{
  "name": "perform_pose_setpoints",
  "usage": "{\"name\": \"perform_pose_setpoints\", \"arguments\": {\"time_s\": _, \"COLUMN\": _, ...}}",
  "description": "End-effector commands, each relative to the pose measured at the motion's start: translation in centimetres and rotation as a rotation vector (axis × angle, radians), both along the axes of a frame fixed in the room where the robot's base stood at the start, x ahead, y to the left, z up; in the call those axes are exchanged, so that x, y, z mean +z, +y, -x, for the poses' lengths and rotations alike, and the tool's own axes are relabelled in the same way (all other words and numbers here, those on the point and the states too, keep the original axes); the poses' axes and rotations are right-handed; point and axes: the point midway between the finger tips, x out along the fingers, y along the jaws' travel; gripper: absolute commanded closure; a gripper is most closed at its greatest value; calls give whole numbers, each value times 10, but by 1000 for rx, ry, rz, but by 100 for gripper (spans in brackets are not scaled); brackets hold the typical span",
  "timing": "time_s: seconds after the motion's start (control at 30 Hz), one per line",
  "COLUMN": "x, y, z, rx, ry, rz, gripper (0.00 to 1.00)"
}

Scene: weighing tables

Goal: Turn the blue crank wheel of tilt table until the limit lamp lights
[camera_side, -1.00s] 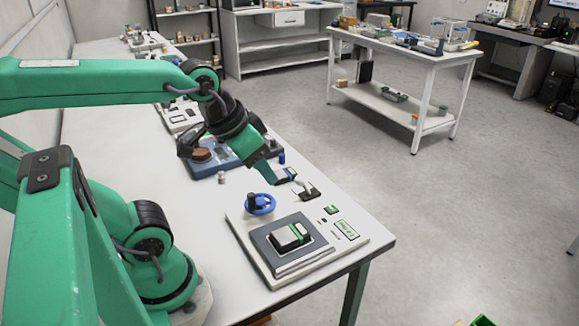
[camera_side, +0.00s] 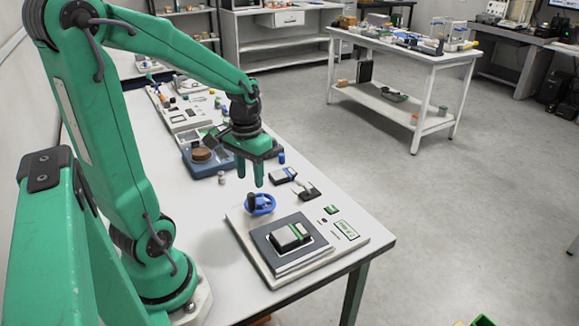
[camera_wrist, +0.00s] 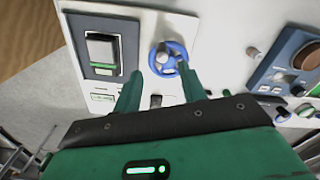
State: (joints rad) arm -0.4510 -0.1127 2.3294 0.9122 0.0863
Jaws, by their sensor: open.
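In the wrist view, the fingertips (camera_wrist: 160,70) lie to either side of the wheel's near edge. A small spot near the labels looks dark; I cannot tell if it is the limit lamp.
A blue device (camera_side: 207,158) with a brown disc stands farther back. The bench's front right edge is close to the base.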

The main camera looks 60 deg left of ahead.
Motion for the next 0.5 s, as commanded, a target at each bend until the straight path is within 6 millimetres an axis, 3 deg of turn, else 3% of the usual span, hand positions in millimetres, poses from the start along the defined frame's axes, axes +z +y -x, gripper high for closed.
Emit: {"name": "perform_pose_setpoints", "arguments": {"time_s": 0.5, "x": -13, "y": 3, "z": 1, "rx": 9, "ry": 14, "rz": 6, "gripper": 58}}
